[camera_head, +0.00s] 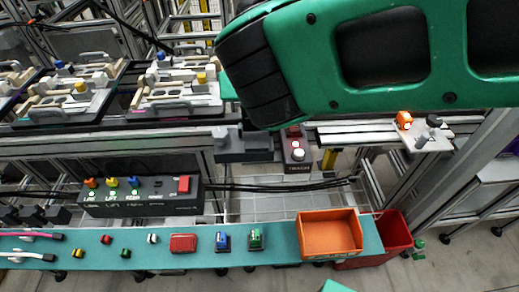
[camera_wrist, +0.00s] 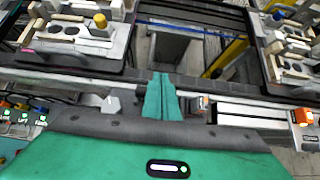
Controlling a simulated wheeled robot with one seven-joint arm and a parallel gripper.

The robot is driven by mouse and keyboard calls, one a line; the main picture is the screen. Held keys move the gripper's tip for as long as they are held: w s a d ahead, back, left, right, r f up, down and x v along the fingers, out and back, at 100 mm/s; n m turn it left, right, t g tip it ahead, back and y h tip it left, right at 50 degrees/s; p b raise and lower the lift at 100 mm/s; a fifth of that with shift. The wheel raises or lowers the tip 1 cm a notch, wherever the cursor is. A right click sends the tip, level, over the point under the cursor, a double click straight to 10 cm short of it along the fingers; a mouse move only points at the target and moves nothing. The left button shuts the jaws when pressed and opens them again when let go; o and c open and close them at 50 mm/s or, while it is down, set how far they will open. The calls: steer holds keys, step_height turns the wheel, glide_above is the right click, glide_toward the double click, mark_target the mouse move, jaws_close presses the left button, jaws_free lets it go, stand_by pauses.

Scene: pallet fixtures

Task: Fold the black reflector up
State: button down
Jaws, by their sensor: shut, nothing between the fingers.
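My gripper (camera_wrist: 160,96) shows in the wrist view as two teal fingers pressed together, with nothing between them. It is above the dark rail edge of the conveyor (camera_wrist: 190,82). In the head view my green arm covers the upper right and the fingers cannot be made out. I cannot identify the black reflector for certain. A small black part (camera_head: 433,121) sits on a light bracket at the right end of the rail, beside an orange lit sensor (camera_head: 404,120). The gripper is not seen touching either.
Pallets with fixtures (camera_head: 180,90) stand on the conveyor at left.

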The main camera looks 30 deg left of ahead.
step_height(320, 180, up, 9)
steer(key=s, duration=0.1)
steer(key=shift+d+r, duration=0.15)
steer(key=shift+d, duration=0.3)
stand_by(0.6)
